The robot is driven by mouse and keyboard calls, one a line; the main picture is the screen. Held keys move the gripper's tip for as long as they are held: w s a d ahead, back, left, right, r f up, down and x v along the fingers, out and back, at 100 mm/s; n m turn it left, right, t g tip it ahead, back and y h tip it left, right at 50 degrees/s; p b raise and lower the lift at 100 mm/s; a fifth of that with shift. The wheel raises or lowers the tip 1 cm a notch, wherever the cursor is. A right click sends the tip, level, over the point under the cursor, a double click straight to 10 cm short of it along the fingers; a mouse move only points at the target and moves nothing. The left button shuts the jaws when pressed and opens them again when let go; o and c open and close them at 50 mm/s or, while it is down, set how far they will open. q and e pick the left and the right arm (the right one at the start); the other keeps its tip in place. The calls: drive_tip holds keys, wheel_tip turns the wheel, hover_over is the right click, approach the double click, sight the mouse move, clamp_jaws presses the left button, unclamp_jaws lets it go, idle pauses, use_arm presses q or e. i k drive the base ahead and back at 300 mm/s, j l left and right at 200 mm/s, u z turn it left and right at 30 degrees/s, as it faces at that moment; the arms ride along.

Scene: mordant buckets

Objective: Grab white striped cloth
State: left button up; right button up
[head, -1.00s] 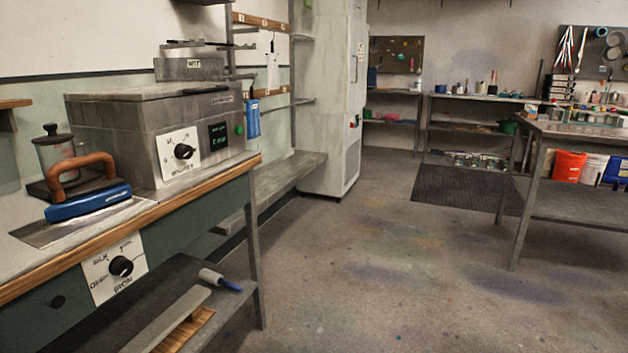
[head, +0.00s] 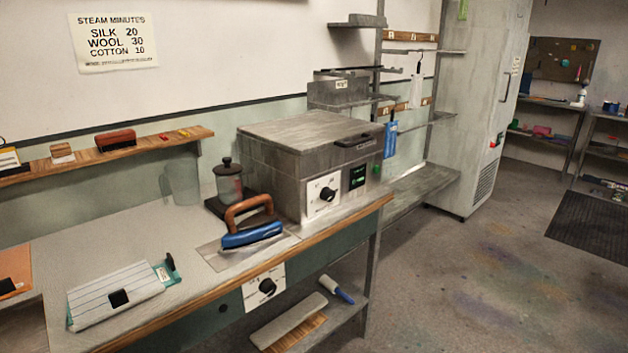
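A white cloth with thin dark stripes (head: 108,288) lies flat on the worktop at the lower left of the head view. A small black square (head: 119,298) sits on its front part. A teal item (head: 168,272) with a dark clip-like part shows at the cloth's right edge; I cannot tell whether it lies under the cloth or holds it. Neither of my grippers is in view.
The worktop (head: 75,240) also holds a blue iron (head: 252,234) with a brown handle, a glass jar (head: 229,182) and a grey steamer box (head: 308,160). An orange item (head: 14,270) lies left of the cloth. A wooden shelf (head: 125,150) runs above. Open floor (head: 470,290) is at right.

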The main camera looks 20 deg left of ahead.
sight(92, 304)
drive_tip(key=u, duration=2)
drive_tip(key=j+z, duration=0.15)
drive_tip(key=z, duration=0.4)
drive_tip(key=j+z, duration=0.4)
drive_tip(key=j, duration=0.55)
drive_tip(key=j+z, duration=0.45)
drive_tip(key=j, duration=0.55)
